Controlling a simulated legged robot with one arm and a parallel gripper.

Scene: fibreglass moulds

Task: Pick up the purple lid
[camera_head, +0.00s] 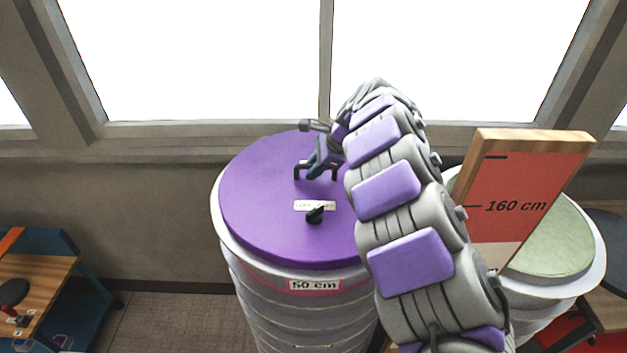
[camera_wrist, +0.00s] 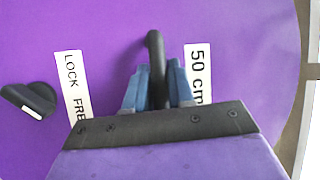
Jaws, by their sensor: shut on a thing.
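The purple lid (camera_head: 265,215) is a round disc on top of a white ribbed barrel (camera_head: 300,320) with a "50 cm" label. It has a black bar handle (camera_head: 300,172) and a black knob (camera_head: 315,214) beside a white label. My gripper (camera_head: 318,170) reaches from the right and is shut on the handle. In the wrist view the blue fingers (camera_wrist: 158,88) close on both sides of the black handle (camera_wrist: 154,45). The knob (camera_wrist: 32,98) lies to the left, next to a label reading "LOCK FRE", its end hidden by my gripper. The lid appears to rest on the barrel.
An orange board (camera_head: 515,205) marked "160 cm" stands right of my arm. Behind it is a second white barrel with a pale green top (camera_head: 560,235). A wooden table (camera_head: 40,275) is at the left. Windows and a wall are behind.

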